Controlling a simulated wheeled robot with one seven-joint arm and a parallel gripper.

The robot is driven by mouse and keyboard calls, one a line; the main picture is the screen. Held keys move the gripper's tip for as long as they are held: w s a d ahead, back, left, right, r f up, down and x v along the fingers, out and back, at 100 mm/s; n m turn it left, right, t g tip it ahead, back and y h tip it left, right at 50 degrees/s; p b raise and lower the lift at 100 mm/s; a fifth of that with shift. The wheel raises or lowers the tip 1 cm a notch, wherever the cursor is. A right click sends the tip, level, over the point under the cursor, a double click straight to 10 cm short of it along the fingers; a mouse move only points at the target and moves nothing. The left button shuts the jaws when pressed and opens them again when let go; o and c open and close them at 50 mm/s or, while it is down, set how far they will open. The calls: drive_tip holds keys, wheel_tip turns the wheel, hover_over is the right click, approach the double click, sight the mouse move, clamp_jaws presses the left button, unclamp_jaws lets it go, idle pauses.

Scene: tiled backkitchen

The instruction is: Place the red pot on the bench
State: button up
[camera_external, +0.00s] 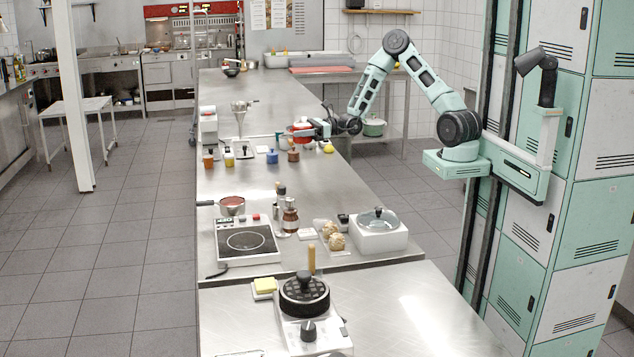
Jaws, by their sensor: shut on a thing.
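The red pot (300,130) is small in the external view, beyond the middle of the long steel bench. My gripper (314,127) reaches in from the right at the pot's right side and is shut on it. The fingers are too small to see clearly. The steel bench (345,195) runs from the front to the back of the room. The pot appears over the bench top, close to the small jars; I cannot tell whether its base touches the surface.
Small jars (272,156) stand left of and below the pot in the picture. A yellow item (328,147) lies near its right. A hotplate (246,241), a saucepan (231,205) and a white lidded cooker (378,231) stand nearer. Bare bench lies between the jars and these.

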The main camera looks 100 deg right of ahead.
wheel_tip(320, 180, down, 16)
drive_tip(key=shift+p, duration=0.7)
drive_tip(key=shift+f, duration=0.1)
drive_tip(key=o, duration=1.2)
drive_tip(key=s, duration=0.4)
drive_tip(key=s+d+b, duration=0.1)
drive_tip(key=s, duration=0.3)
drive_tip(key=s+b, duration=0.1)
drive_tip(key=s, duration=0.2)
drive_tip(key=shift+s+d, duration=0.4)
